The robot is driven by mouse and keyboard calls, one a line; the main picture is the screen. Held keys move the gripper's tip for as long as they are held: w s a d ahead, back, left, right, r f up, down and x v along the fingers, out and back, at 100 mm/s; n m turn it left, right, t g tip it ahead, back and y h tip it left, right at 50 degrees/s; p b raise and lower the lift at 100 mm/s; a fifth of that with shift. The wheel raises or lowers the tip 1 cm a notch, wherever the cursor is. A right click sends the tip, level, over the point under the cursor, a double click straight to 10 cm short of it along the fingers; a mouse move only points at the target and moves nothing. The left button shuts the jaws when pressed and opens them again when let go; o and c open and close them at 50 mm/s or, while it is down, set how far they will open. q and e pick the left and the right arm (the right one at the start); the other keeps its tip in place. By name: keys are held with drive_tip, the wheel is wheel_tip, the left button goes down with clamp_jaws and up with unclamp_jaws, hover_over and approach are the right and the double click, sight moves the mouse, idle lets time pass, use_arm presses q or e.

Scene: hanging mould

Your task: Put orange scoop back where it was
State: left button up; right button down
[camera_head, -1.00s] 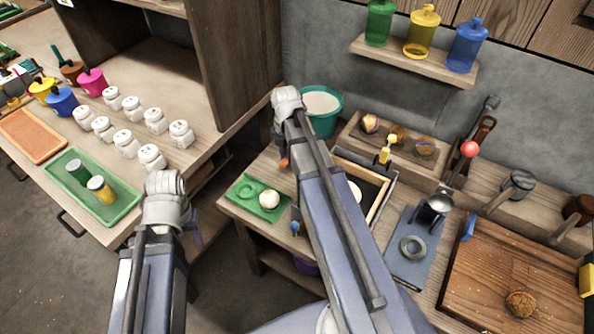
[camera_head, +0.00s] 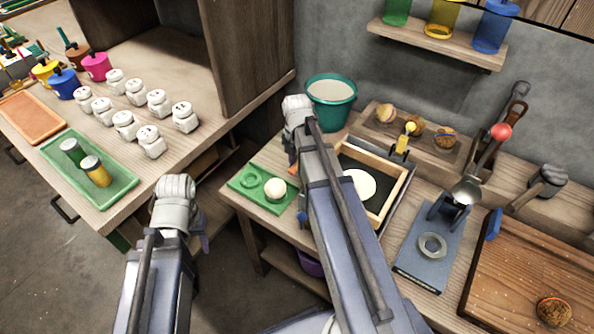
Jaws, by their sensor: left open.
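My left gripper (camera_head: 201,238) hangs over the floor in front of the left counter, mostly hidden behind its wrist. It is open, with nothing seen in it. My right arm (camera_head: 340,210) reaches over the work table; its jaws are mostly hidden behind the wrist. A small orange piece (camera_head: 293,168) shows at the left of that wrist, near the green mat. I cannot tell whether it is the orange scoop or whether the right gripper holds it. No other clear orange scoop shows.
The green mat (camera_head: 244,198) holds a pale ball. A teal bucket (camera_head: 330,103) stands behind. A framed tray (camera_head: 381,216), a blue-grey press (camera_head: 418,260) and a wooden board (camera_head: 500,290) lie to the right. White jars (camera_head: 150,142) and a green tray (camera_head: 110,198) are on the left counter.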

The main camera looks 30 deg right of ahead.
use_arm(q)
drive_tip(key=shift+f, duration=0.15)
use_arm(e)
drive_tip(key=shift+f, duration=0.15)
use_arm(q)
drive_tip(key=shift+f, duration=0.1)
use_arm(e)
drive_tip(key=shift+f, duration=0.25)
drive_tip(key=c, duration=0.7)
unclamp_jaws()
drive_tip(key=shift+r, duration=0.15)
use_arm(q)
wheel_tip(320, 180, up, 12)
drive_tip(key=p, duration=1.2)
use_arm(e)
wheel_tip(320, 180, up, 12)
drive_tip(key=shift+r, duration=0.15)
drive_tip(key=shift+s+a, duration=0.1)
drive_tip(key=shift+a, duration=0.05)
